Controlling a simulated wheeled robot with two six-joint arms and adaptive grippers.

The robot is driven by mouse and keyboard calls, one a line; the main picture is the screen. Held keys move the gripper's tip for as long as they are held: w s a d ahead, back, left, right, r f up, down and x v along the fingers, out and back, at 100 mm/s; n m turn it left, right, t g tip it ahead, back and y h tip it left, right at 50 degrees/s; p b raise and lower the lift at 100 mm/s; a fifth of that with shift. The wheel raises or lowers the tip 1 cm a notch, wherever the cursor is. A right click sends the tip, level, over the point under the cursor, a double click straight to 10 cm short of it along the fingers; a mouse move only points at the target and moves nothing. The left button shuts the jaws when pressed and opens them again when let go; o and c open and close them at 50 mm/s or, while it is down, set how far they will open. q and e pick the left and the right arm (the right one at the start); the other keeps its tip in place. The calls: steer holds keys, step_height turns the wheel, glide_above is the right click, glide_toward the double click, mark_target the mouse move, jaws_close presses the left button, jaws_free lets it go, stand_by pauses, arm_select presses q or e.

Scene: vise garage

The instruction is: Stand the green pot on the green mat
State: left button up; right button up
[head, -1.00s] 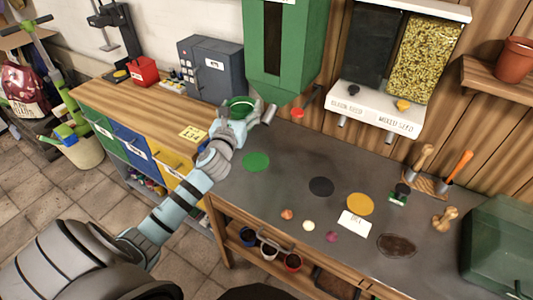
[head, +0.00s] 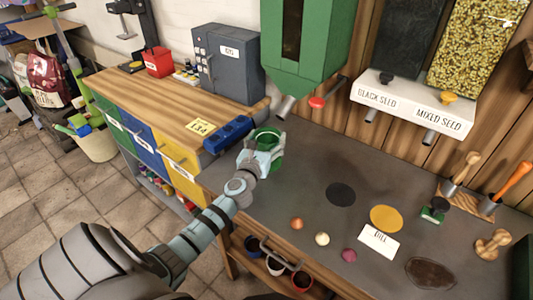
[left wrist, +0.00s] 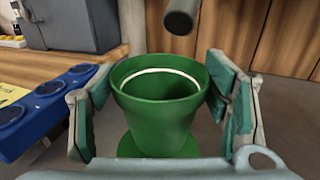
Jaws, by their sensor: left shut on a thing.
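The green pot (head: 268,136) is upright and open at the top, with a pale ring inside its rim. It also shows large in the left wrist view (left wrist: 158,112). My left gripper (head: 266,146) is shut on it, one finger on each side. The flat round green mat (left wrist: 127,148) shows under the pot's base in the left wrist view. The pot is over the mat; I cannot tell whether its base touches it. The pot and gripper hide most of the mat in the head view. My right gripper is not in view.
A blue block with round tops (head: 228,133) is just left of the pot. A dispenser spout (left wrist: 180,18) is behind and above it. A black mat (head: 340,194) and a yellow mat (head: 386,218) lie to the right on the grey bench (head: 305,165).

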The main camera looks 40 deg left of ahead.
arm_select(q)
step_height(320, 180, down, 2)
steer(key=shift+s+f+b, duration=0.1)
steer(key=shift+f+b, duration=0.1)
steer(key=shift+b, duration=0.2)
steer(key=shift+s+r, duration=0.2)
steer(key=shift+r, duration=0.15)
steer(key=shift+f, duration=0.2)
steer(key=o, duration=1.4)
steer(key=shift+w, duration=0.1)
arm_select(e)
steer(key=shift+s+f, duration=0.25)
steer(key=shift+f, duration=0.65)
arm_select(q)
steer(key=shift+r+p, duration=0.3)
steer(key=shift+p, duration=0.1)
steer(key=v, duration=1.2)
steer(key=shift+p, duration=0.35)
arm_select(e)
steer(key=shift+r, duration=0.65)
